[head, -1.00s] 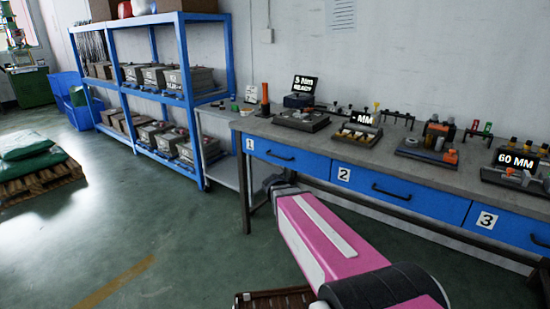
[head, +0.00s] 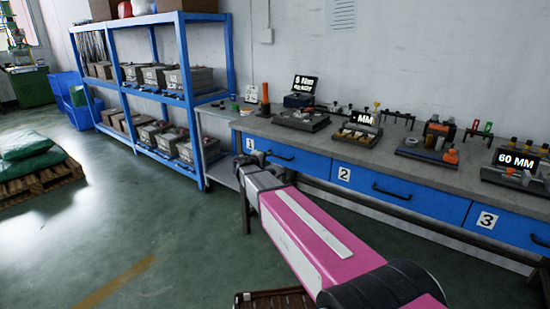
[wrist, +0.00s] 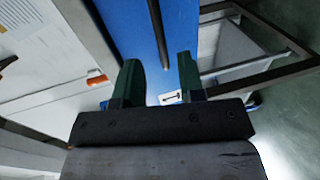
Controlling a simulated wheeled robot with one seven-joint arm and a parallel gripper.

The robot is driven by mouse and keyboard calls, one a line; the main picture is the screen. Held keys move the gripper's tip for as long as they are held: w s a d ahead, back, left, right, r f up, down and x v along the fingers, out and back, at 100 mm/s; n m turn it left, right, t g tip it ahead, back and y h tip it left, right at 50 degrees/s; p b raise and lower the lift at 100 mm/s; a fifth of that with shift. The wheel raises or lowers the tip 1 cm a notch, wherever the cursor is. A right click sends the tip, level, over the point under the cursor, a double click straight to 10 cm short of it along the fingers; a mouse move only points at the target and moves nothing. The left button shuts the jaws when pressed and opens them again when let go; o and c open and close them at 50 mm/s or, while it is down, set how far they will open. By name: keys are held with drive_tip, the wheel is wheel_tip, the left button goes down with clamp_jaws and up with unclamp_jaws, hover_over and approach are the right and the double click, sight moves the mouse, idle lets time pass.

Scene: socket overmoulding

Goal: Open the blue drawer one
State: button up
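The blue drawer one (head: 300,163) is at the left end of the workbench, below its top, and looks shut, its front flush with drawer two. It carries a white label "1" (head: 250,145) and a dark bar handle (head: 282,157). My gripper (head: 245,162) is in front of the drawer's left end, near the label. In the wrist view my gripper (wrist: 160,72) is open and empty, with two dark green fingers apart. The blue drawer front (wrist: 185,25) and the dark handle (wrist: 158,30) show beyond the fingers, with the handle running into the gap between them in the picture.
Drawer two (head: 385,190) and drawer three (head: 493,222) lie to the right under the same grey bench top (head: 385,155), which bears several fixtures. A blue shelf rack (head: 190,110) with grey boxes stands left.

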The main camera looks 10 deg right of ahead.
sight(274, 156)
drive_tip(key=x, duration=0.7)
drive_tip(key=shift+c, duration=0.3)
drive_tip(key=shift+s, duration=0.1)
clamp_jaws()
